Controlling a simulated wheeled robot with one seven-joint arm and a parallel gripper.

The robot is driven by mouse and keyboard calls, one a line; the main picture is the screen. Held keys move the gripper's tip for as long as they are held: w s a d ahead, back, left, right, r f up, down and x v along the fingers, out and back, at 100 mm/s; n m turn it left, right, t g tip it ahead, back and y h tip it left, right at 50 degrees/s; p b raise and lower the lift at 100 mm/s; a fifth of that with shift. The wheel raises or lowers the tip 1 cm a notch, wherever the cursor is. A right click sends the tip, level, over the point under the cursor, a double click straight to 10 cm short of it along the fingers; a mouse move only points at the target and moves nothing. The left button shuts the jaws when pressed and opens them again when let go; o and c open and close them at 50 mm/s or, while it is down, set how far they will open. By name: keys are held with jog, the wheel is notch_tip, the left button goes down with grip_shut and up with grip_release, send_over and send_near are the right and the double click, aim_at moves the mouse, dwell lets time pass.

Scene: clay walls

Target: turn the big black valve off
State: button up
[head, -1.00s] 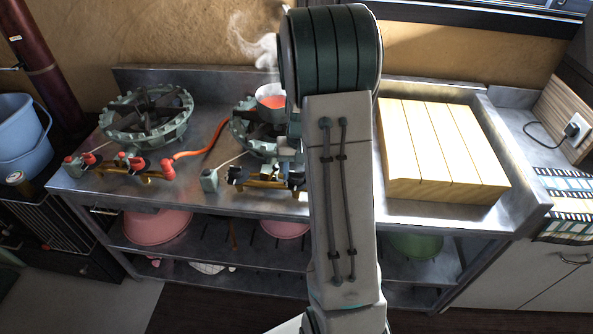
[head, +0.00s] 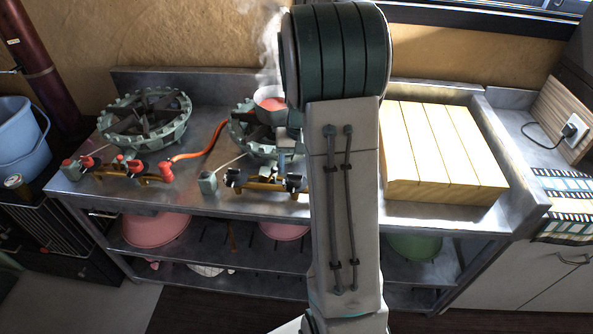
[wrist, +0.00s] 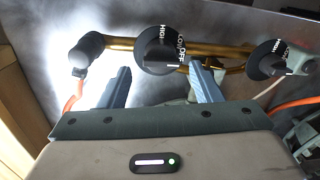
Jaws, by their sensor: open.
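The big black valve (wrist: 158,50) is a round dial with white HIGH, OFF and LOW lettering on a brass pipe. In the wrist view it sits just beyond and between the fingertips of my gripper (wrist: 160,70). The fingers are apart with nothing held between them; the right fingertip looks close to the dial's lower right edge, but I cannot tell whether it touches. A smaller black dial (wrist: 268,60) is on the same pipe to the right. In the head view my arm hides most of my gripper, beside the right burner (head: 250,130).
A pot with red contents (head: 270,103) steams on the right burner. The left burner (head: 145,118) has red knobs (head: 134,167) and an orange hose (head: 205,145). A wooden board (head: 440,150) lies right of my arm. The steel counter's front strip is narrow.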

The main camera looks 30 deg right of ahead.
notch_tip(320, 180, up, 10)
jog(key=shift+s+d+r, duration=0.15)
jog(key=shift+d+r, duration=0.1)
jog(key=shift+d, duration=0.2)
jog(key=shift+a, duration=0.1)
jog(key=s+a+r+n+t+p, duration=0.2)
jog(key=s+a+r+n, duration=0.1)
jog(key=s+a, duration=1.2)
jog(key=s+n, duration=0.1)
jog(key=s, duration=0.2)
jog(key=shift+s+a+n+h, duration=0.15)
jog(key=shift+s+n+h, duration=0.15)
jog(key=shift+h, duration=0.1)
